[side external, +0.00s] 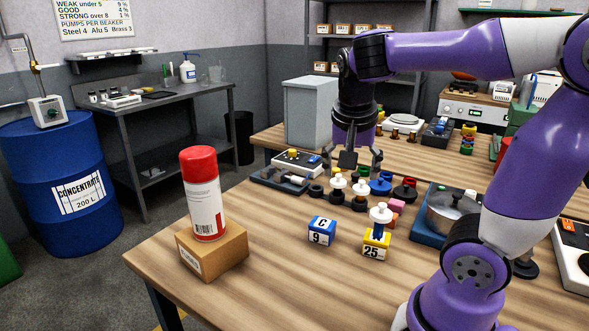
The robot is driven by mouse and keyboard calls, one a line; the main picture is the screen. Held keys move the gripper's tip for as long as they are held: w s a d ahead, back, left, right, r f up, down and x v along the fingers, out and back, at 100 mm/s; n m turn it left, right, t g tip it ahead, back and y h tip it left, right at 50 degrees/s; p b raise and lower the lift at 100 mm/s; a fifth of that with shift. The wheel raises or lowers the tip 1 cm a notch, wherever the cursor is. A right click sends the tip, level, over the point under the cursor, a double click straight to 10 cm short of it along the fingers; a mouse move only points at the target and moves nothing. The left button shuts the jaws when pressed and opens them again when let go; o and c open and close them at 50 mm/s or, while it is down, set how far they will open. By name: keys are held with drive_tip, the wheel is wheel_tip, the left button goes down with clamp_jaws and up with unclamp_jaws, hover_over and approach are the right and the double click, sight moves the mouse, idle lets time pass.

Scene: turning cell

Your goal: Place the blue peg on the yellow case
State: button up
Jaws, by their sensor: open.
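The yellow case (376,250), marked 25, is a small block with a blue upper part near the front middle of the table. A peg with a white head (381,213) and a blue lower part (380,232) stands upright over it. It appears to rest on the case, though the contact is too small to tell. A low round blue piece (380,186) lies farther back among other small pieces. My gripper (355,168) points down, open and empty, above and behind those pieces, apart from the yellow case.
A blue block marked C 9 (321,231) stands left of the yellow case. A red-capped spray can (203,195) stands on a cardboard box (212,250). Several white-headed and black pieces crowd the area beneath my gripper. A pot (452,208) is at right.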

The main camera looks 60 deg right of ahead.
drive_tip(key=a+f+n+t+y, duration=0.1)
drive_tip(key=a+n+t+y, duration=0.2)
drive_tip(key=a+n, duration=0.8)
drive_tip(key=n+t, duration=0.1)
drive_tip(key=n, duration=0.1)
drive_tip(key=shift+s+a+f+n+y, duration=0.2)
drive_tip(key=shift+s+f+n+y, duration=0.1)
drive_tip(key=shift+s+f+n, duration=0.1)
